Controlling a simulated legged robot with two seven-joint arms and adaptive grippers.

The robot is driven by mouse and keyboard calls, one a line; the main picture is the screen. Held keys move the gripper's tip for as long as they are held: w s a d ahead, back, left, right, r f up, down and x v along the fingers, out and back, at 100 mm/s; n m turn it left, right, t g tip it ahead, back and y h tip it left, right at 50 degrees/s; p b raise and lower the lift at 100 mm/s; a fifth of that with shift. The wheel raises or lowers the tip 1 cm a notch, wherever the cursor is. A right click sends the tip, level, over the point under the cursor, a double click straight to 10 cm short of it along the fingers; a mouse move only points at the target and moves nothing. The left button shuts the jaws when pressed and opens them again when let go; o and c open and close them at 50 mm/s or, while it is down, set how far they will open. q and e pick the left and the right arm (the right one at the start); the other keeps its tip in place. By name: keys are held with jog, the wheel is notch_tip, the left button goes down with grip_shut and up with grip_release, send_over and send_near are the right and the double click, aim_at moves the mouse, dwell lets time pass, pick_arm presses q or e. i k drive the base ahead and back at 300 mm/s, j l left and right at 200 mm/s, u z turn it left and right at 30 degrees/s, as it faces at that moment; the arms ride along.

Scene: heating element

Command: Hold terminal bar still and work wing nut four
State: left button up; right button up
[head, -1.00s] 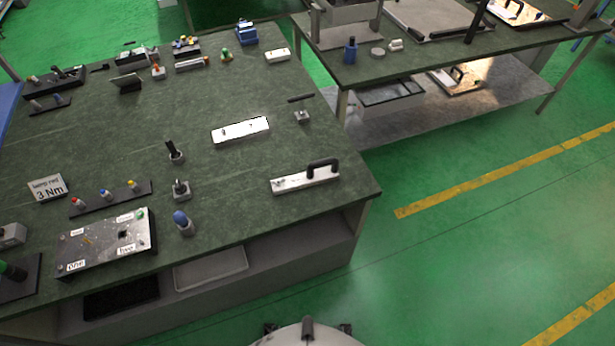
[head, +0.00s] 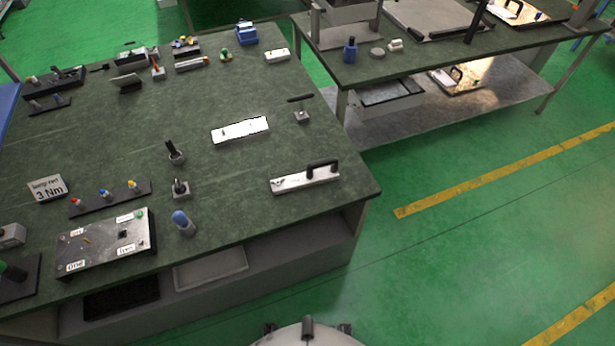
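A metal plate (head: 100,250) with small labels at its corners lies at the front left of the green table. The label at its front left reads "one" (head: 75,266); the others are too blurred to read surely. A small green piece (head: 139,214) sits at its back right corner and a dark piece (head: 123,234) near its middle. I cannot tell which part is wing nut four. A pale bar with a black handle (head: 305,179) lies near the right edge; I cannot tell whether the plate or this bar is the terminal bar. Neither gripper is in view.
A white plate (head: 240,130) lies mid-table. Green floor (head: 450,260) is open at the right.

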aim_at(278, 183)
jog(key=i+l+u, duration=0.25)
jog(key=l+u, duration=0.2)
jog(key=l, duration=0.2)
jog(key=i+l+u, duration=0.25)
jog(key=l, duration=0.15)
jog(key=k, duration=0.05)
